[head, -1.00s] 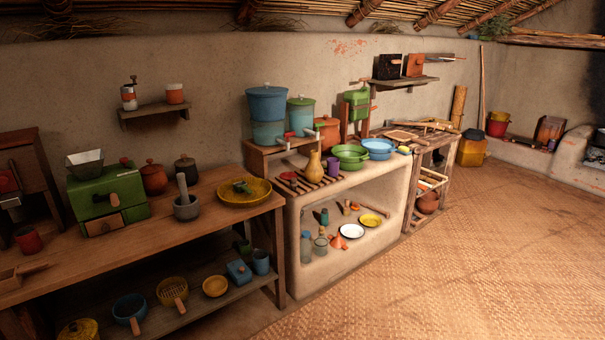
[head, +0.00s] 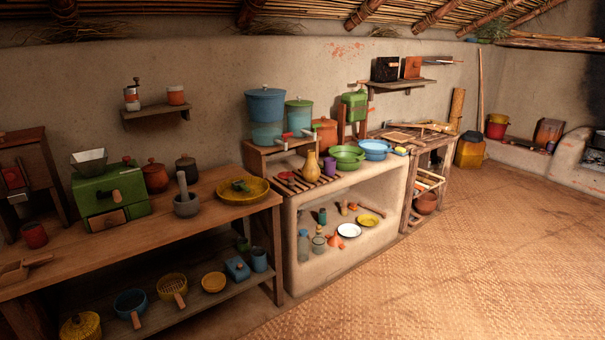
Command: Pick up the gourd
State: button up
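The gourd (head: 312,166) is a yellow-tan bottle shape with a narrow neck. It stands upright on the slatted wooden rack (head: 292,187) on top of the mud counter (head: 296,214), near its front edge. A purple cup (head: 330,166) stands just to its right. Behind it are the taps of the blue and green water containers. My gripper is not in view, so its state is not shown.
Green bowls (head: 347,157) and a blue basin (head: 376,148) stand right of the cup. A wooden bench (head: 130,235) with a green box grinder (head: 109,195) and a yellow basket (head: 243,189) is on the left. The woven floor (head: 430,265) in front is clear.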

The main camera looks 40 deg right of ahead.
aim_at(311, 171)
jog(key=z, duration=0.05)
jog(key=i, duration=1)
jog(key=u, duration=0.1)
